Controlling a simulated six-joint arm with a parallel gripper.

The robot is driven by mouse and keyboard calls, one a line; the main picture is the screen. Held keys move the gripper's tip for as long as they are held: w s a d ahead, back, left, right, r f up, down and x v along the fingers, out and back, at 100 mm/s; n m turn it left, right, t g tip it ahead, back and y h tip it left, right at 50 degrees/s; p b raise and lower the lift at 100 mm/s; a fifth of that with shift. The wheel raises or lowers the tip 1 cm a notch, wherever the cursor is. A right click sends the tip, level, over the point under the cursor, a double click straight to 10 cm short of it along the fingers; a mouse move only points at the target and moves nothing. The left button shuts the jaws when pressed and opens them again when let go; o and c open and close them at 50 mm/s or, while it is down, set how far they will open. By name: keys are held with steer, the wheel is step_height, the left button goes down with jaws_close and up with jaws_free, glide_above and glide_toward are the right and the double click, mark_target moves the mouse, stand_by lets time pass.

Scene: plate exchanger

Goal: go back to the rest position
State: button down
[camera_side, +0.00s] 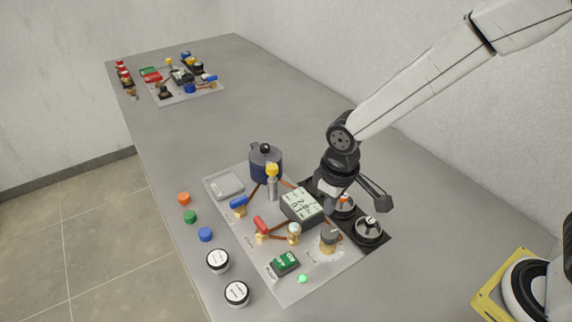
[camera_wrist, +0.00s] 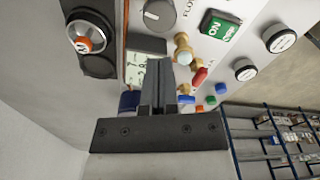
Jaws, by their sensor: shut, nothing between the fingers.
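My gripper (camera_side: 326,188) is shut and empty, low over the plate exchanger panel near its back right corner. In the wrist view its two fingers (camera_wrist: 159,64) lie together, with nothing between them. The light grey panel (camera_side: 328,279) lies on the table. A display box (camera_side: 302,207) stands beside my gripper and is partly hidden by the fingers in the wrist view. Whether the fingertips touch anything cannot be told.
Two black round units with orange or grey centres stand on a black strip (camera_side: 376,241) close to my gripper. A dark blue pot (camera_side: 265,165), red valve (camera_side: 262,225), blue valve (camera_side: 238,202) and green ON switch (camera_side: 285,263) are on the panel.

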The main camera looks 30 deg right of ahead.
steer(key=s+d+r+m+t, duration=0.1)
steer(key=s+d+m, duration=0.1)
steer(key=s+d, duration=0.2)
steer(key=s+d+r+m, duration=0.1)
steer(key=s+d+m, duration=0.1)
steer(key=d, duration=0.8)
steer(key=shift+s+r+t, duration=0.25)
steer(key=shift+s+t, duration=0.15)
steer(key=shift+s, duration=0.5)
